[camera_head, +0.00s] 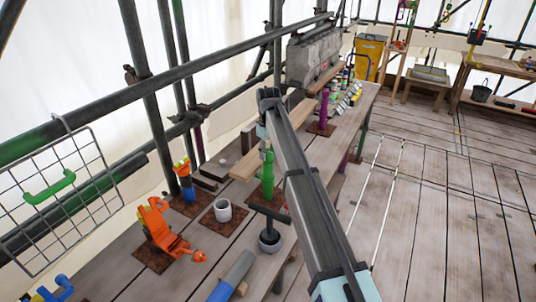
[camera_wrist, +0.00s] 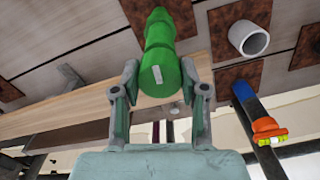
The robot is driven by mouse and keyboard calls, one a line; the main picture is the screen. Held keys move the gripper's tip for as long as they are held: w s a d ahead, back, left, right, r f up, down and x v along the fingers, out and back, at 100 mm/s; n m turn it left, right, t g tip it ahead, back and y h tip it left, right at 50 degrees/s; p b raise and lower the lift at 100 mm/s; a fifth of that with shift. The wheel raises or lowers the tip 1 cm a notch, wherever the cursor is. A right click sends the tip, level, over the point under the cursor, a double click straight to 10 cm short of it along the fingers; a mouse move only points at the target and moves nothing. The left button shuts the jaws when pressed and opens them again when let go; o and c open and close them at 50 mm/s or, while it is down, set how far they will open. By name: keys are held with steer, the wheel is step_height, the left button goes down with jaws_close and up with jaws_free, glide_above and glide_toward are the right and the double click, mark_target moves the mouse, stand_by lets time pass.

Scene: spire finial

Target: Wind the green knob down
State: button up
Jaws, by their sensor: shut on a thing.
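The green knob (camera_wrist: 160,72) is the rounded end of a green post standing on a brown square plate (camera_wrist: 160,18). A small white mark shows on the knob's end. My gripper (camera_wrist: 161,80) has one finger on each side of the knob and is shut on it. In the head view the green post (camera_head: 267,178) stands upright on the bench, just left of my arm. My arm hides part of my gripper there, so the fingers' grip shows only in the wrist view.
An orange clamp-like fixture (camera_head: 160,232), a white cup (camera_head: 222,210), a dark T-handled post (camera_head: 268,215) and a blue-and-orange post (camera_head: 185,180) stand nearby on the bench. A wooden plank (camera_head: 250,160) lies behind the green post. Scaffold tubes and a wire basket (camera_head: 62,200) are at left.

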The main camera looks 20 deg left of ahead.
steer(key=m+b, duration=0.1)
steer(key=m, duration=0.4)
steer(key=shift+s+f+m, duration=0.1)
steer(key=shift+m, duration=0.2)
steer(key=m, duration=0.4)
steer(key=shift+b, duration=0.4)
steer(key=m, duration=0.5)
steer(key=m+b, duration=0.1)
steer(key=m, duration=0.3)
steer(key=shift+m, duration=0.4)
steer(key=o, duration=1.1)
steer(key=shift+o, duration=0.2)
